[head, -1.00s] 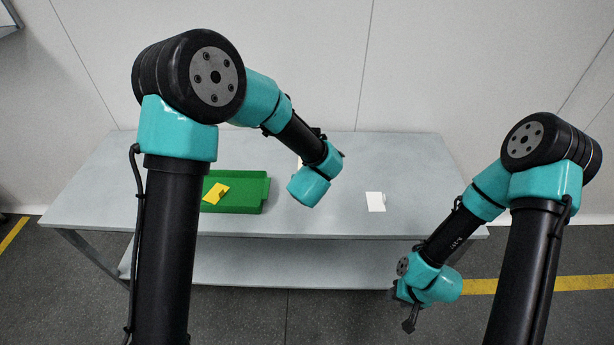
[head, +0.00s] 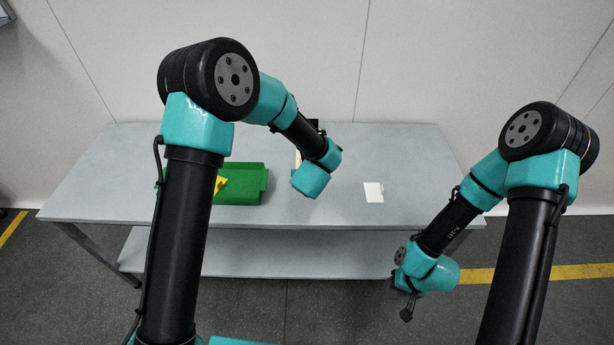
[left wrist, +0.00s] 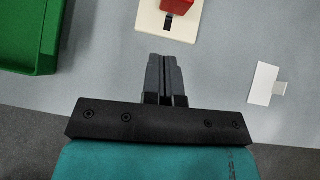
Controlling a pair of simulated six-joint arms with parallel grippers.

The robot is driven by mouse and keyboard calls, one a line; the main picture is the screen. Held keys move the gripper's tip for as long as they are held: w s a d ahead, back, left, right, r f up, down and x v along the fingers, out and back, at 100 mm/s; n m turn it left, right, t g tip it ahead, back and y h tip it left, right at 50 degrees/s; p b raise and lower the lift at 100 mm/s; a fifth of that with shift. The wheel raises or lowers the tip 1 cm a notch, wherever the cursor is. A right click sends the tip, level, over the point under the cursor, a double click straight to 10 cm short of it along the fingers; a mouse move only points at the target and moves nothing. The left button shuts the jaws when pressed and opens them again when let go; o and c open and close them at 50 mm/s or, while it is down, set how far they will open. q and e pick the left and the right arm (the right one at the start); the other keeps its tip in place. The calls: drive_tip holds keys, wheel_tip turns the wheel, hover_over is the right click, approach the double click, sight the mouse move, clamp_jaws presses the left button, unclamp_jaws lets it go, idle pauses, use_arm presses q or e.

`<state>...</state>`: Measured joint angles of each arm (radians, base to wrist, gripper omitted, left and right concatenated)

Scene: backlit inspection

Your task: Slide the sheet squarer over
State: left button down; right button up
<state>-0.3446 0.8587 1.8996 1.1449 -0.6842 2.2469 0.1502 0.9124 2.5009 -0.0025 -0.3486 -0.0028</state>
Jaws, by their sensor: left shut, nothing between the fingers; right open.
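A small white card with a short tab (head: 373,192) lies flat on the grey table, right of centre; it also shows in the left wrist view (left wrist: 262,84). A cream plate with a red block (left wrist: 178,18) on it and a dark slot lies just beyond my left fingertips; in the head view my left arm mostly hides it. I cannot tell which of these is the sheet squarer. My left gripper (left wrist: 163,62) is shut and empty, pointing toward the cream plate. My right gripper (head: 407,313) is open and empty, off the table's front right edge.
A green tray (head: 250,170) with a yellow piece (head: 221,186) in it stands on the left of the table, partly behind my left arm. The right part of the table top (head: 420,160) is clear. A lower shelf (head: 300,258) runs under it.

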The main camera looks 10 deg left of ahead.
use_arm(q)
drive_tip(key=x, duration=0.4)
drive_tip(key=shift+w+a+f, duration=0.1)
drive_tip(key=shift+w+f, duration=0.15)
drive_tip(key=shift+f, duration=0.05)
drive_tip(key=shift+w+a+r, duration=0.1)
drive_tip(key=shift+w+a, duration=0.05)
drive_tip(key=shift+w, duration=0.85)
drive_tip(key=shift+w+a, duration=0.15)
drive_tip(key=shift+w, duration=0.8)
